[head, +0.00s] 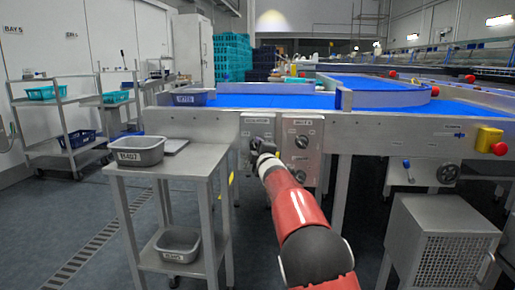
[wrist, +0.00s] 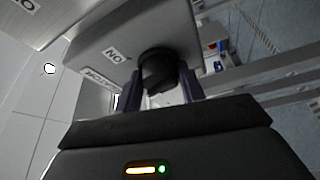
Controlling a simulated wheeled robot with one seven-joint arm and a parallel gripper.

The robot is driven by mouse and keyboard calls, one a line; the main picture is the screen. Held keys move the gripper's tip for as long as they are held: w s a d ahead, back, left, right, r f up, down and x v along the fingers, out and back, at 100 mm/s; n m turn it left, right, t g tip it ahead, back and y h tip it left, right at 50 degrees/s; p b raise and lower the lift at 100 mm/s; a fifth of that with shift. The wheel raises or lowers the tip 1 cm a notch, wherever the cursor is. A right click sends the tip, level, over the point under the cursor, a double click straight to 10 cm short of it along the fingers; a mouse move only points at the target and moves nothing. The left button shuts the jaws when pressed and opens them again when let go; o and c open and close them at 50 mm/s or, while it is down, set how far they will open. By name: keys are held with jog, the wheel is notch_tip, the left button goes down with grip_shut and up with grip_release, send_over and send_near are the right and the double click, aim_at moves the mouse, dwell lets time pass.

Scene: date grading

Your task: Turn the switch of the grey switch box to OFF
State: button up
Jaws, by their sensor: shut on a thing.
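The grey switch box (wrist: 100,45) fills the upper middle of the wrist view, with an ON label and a second label only partly readable. Its dark round switch knob (wrist: 158,62) sits between the two fingers of my gripper (wrist: 160,84), which is shut on it. In the head view, the box (head: 257,125) is on the steel front of the conveyor, with my gripper (head: 257,148) against its lower part. My gripper and wrist hide the knob there. No OFF mark can be read, and the knob's pointing direction is unclear.
A second panel (head: 303,128) with several knobs is just right of the box. A steel stand (head: 205,160) with a grey tub (head: 138,150) is close on the left. A red stop button (head: 499,148) is at far right. Open floor lies in front.

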jog(key=n+p, duration=0.1)
jog(key=n+g+p, duration=0.1)
jog(key=n, duration=0.1)
jog(key=shift+r, duration=0.3)
jog(key=shift+f+n+g+h+p, duration=0.1)
jog(key=shift+n+g+h+p, duration=0.2)
jog(key=shift+n+p, duration=0.55)
jog(key=shift+f, duration=0.1)
jog(key=o, duration=1)
jog(key=shift+s, duration=0.15)
jog(key=b+v, duration=0.3)
jog(key=v, duration=0.4)
jog(key=shift+s+d, duration=0.1)
jog(key=shift+s, duration=0.15)
